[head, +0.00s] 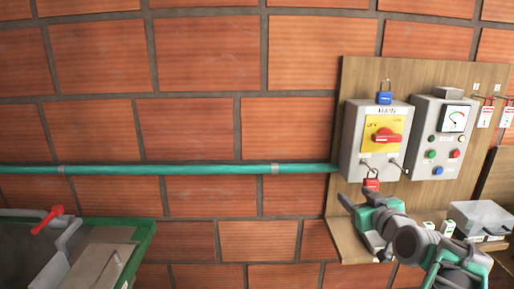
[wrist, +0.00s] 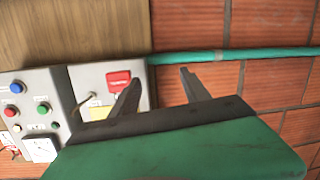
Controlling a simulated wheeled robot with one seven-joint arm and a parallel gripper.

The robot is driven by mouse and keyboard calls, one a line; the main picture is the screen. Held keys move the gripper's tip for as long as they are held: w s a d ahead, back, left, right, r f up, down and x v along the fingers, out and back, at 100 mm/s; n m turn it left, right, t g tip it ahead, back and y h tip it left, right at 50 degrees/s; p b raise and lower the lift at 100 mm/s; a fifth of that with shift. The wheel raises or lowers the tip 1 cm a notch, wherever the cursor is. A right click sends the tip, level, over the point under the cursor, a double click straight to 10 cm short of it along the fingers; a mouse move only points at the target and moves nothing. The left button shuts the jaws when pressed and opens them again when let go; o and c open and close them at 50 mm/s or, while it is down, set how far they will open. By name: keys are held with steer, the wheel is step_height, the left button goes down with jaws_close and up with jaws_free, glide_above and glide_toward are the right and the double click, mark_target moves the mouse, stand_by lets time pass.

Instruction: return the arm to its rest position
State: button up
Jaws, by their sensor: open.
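My arm (head: 405,240) reaches in from the lower right in the head view, in front of the board's lower part. My gripper (wrist: 160,76) shows in the wrist view with its two dark fingers spread apart and nothing between them. The grey MAIN switch box (head: 377,138) has a red handle on a yellow plate. A red padlock (head: 371,184) hangs at its lower edge, just above my gripper in the head view. The red padlock also shows in the wrist view (wrist: 118,79), beside the left finger. Whether finger and padlock touch cannot be told.
A second grey box (head: 441,137) with buttons and a dial is on the wooden board (head: 350,90). A blue padlock (head: 384,98) hangs above the switch box. A green pipe (head: 200,169) crosses the brick wall. Green machinery (head: 145,240) stands lower left. A grey case (head: 480,217) sits lower right.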

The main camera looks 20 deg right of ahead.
steer(key=a+f+g+y, duration=0.1)
steer(key=a+f+g, duration=0.1)
steer(key=a+f, duration=0.35)
steer(key=a+f+n+g+y, duration=0.1)
steer(key=a+f+g, duration=0.1)
steer(key=a, duration=0.6)
steer(key=a+f+g+y, duration=0.1)
steer(key=a+f+g, duration=0.15)
steer(key=a, duration=0.45)
steer(key=s+a+f+g, duration=0.2)
steer(key=s+a+f, duration=0.2)
steer(key=s, duration=0.2)
steer(key=s+a+f+g, duration=0.3)
steer(key=s+a, duration=0.2)
steer(key=s, duration=0.2)
steer(key=shift+s+a+f, duration=0.2)
steer(key=shift+a+f, duration=0.05)
steer(key=shift+f, duration=0.15)
steer(key=shift+g, duration=0.25)
steer(key=shift+d, duration=0.1)
